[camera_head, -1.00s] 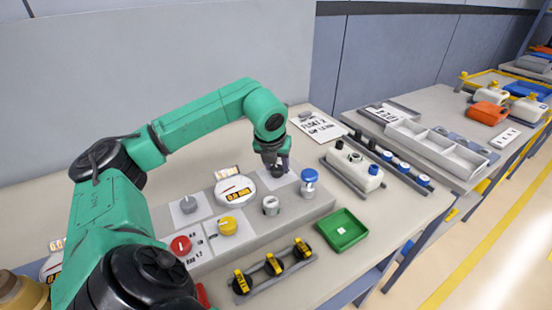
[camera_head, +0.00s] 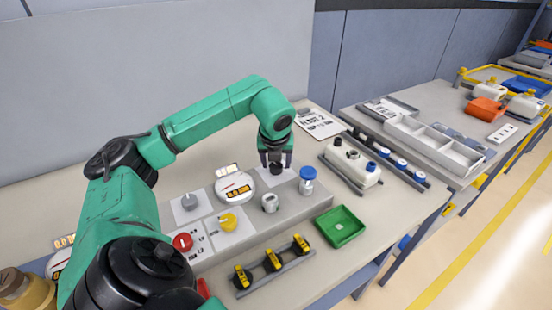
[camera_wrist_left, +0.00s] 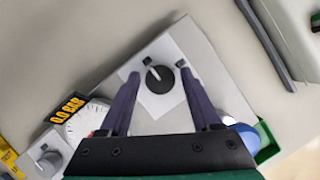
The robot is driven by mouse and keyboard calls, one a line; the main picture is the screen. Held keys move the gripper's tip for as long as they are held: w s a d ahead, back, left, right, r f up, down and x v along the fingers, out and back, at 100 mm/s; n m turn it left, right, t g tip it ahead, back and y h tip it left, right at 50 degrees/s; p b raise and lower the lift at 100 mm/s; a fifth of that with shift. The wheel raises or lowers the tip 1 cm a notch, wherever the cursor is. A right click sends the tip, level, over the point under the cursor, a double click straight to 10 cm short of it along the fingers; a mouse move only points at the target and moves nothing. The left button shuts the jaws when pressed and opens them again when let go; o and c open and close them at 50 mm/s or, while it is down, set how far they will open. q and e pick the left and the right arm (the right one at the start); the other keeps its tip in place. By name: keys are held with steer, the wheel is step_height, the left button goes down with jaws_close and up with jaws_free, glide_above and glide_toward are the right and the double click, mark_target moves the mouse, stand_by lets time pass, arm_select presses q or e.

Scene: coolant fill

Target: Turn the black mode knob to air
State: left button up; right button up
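The black mode knob (camera_wrist_left: 160,79) sits on a white square plate in the left wrist view. Its pale pointer line aims up-left at a small dark label (camera_wrist_left: 147,61). A second dark label (camera_wrist_left: 180,63) lies to the right. My left gripper (camera_wrist_left: 159,73) is open, with one finger on each side of the knob and visible gaps between. In the head view the left gripper (camera_head: 276,163) is over the back of the grey panel, and the knob (camera_head: 276,169) is partly hidden between the fingers. My right gripper is not in view.
A green tray (camera_head: 340,226) and a rack of yellow-black valves (camera_head: 272,262) are in front.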

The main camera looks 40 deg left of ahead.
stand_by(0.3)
arm_select(q)
steer(key=p+v, duration=0.2)
steer(key=v, duration=1.2)
steer(key=shift+s+r+p, duration=0.2)
steer(key=shift+r+p, duration=0.05)
steer(key=shift+p, duration=0.05)
steer(key=shift+d, duration=0.1)
